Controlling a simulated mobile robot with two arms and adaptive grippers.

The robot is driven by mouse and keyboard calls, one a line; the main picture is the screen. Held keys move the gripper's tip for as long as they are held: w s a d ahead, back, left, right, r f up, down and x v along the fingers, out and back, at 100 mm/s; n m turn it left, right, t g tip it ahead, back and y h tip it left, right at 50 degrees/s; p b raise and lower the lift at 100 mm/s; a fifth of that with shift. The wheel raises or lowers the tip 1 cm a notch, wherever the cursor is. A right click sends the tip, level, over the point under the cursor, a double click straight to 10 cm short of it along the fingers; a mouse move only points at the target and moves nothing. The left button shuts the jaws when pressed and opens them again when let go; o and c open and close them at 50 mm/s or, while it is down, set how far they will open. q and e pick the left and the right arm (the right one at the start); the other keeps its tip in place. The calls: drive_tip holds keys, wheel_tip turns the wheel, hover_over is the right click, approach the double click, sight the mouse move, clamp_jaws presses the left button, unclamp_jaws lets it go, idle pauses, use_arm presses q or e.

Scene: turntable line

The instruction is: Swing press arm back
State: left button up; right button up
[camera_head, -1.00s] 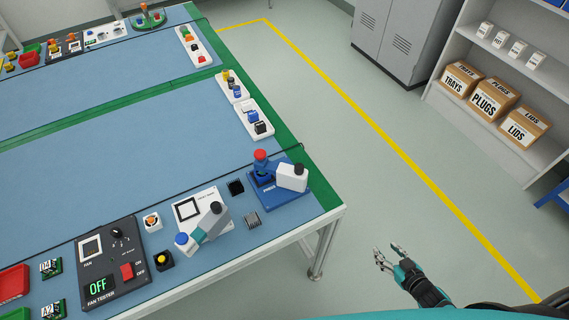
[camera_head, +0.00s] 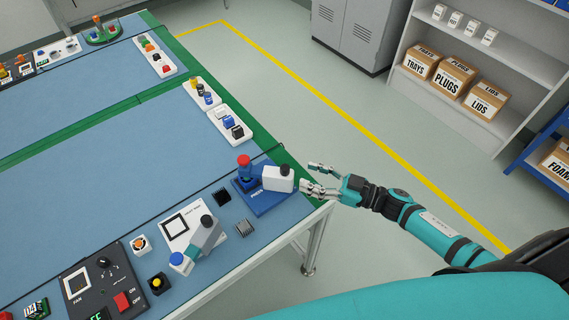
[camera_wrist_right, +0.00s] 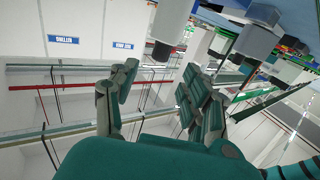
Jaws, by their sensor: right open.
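The blue press (camera_head: 264,199) stands at the near right corner of the blue-topped table. It has a red knob (camera_head: 243,160) on a blue post and a white block-shaped arm end (camera_head: 277,179) with a dark knob, which reaches right. My right gripper (camera_head: 309,177) is open and empty, just right of the white arm end; I cannot tell whether its lower finger touches it. In the right wrist view its fingers (camera_wrist_right: 160,88) are spread, with a white part with a dark end (camera_wrist_right: 172,20) above them, probably that arm end. My left gripper is not in view.
Left of the press is a white fixture (camera_head: 177,219) with a grey and teal arm tipped with a blue knob. Small black and grey heat sinks lie between. A fan tester (camera_head: 115,275) is further left. The floor right is open.

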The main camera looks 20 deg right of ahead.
sight(284, 166)
drive_tip(key=p+x, duration=0.1)
drive_tip(key=x, duration=0.6)
drive_tip(key=shift+w+a, duration=0.25)
drive_tip(key=shift+a, duration=0.05)
drive_tip(key=shift+c, duration=0.3)
drive_tip(key=c, duration=0.9)
clamp_jaws()
drive_tip(key=shift+w+a+f, duration=0.1)
drive_tip(key=shift+w+f, duration=0.05)
drive_tip(key=shift+f, duration=0.05)
